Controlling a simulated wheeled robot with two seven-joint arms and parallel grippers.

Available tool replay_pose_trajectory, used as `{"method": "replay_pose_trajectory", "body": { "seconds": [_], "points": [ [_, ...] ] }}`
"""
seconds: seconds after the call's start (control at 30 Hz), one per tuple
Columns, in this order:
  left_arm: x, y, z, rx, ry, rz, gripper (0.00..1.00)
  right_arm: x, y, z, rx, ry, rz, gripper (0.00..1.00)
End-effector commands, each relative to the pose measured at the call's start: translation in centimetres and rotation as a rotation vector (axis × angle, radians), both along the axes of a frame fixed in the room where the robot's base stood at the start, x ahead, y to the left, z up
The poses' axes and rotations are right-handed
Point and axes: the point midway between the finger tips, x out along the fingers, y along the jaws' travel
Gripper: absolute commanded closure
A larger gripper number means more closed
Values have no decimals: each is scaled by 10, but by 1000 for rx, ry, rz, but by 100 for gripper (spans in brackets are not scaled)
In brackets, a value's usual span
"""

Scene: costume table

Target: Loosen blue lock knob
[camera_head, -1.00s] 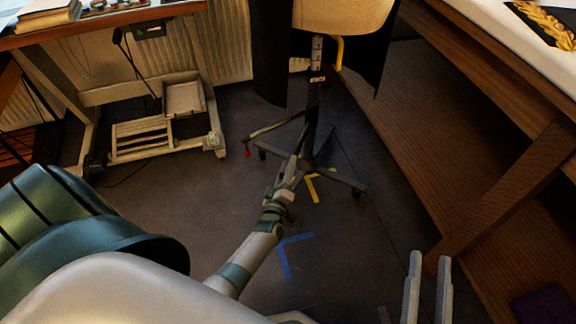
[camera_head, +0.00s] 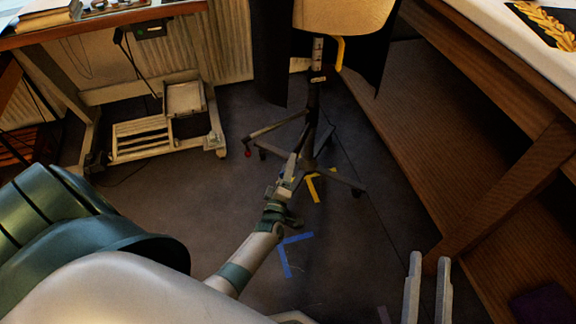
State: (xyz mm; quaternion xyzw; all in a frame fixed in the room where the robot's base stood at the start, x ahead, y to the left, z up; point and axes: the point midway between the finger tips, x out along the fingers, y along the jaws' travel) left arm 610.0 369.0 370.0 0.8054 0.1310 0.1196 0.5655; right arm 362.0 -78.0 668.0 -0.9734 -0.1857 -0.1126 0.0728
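A stand with a dark post (camera_head: 314,110) and wheeled legs rises from the floor under a pale rounded form (camera_head: 345,17). A yellow lever (camera_head: 339,52) is on its upper part, and a red knob (camera_head: 248,154) is at the end of a left leg. I cannot make out a blue lock knob for certain; the area by my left gripper is small and partly hidden. My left gripper (camera_head: 291,168) reaches to the foot of the post; its fingers are too small to read, and contact is unclear. My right gripper (camera_head: 428,262) is open and empty at the lower right.
A wooden table frame (camera_head: 500,190) with a shelf fills the right side. A desk (camera_head: 100,22) with a pale footed frame stands at the left back. Blue tape (camera_head: 288,254) and yellow tape (camera_head: 313,188) mark the floor.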

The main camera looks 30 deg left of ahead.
Motion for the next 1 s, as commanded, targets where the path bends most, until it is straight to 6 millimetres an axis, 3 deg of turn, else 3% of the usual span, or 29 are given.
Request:
{"method": "replay_pose_trajectory", "body": {
  "seconds": [0.37, 0.57, 1.0],
  "points": [
    [-2, -1, 1, 1, -2, 0, 51, 0, 1, 1, 3, 2, 0, 69],
    [-18, -7, 0, 0, -1, 0, 51, 2, -1, -9, -21, 51, 7, 69],
    [-94, -35, -4, 0, 1, 0, 51, 10, -6, -44, -84, 238, 7, 69]
  ]
}}
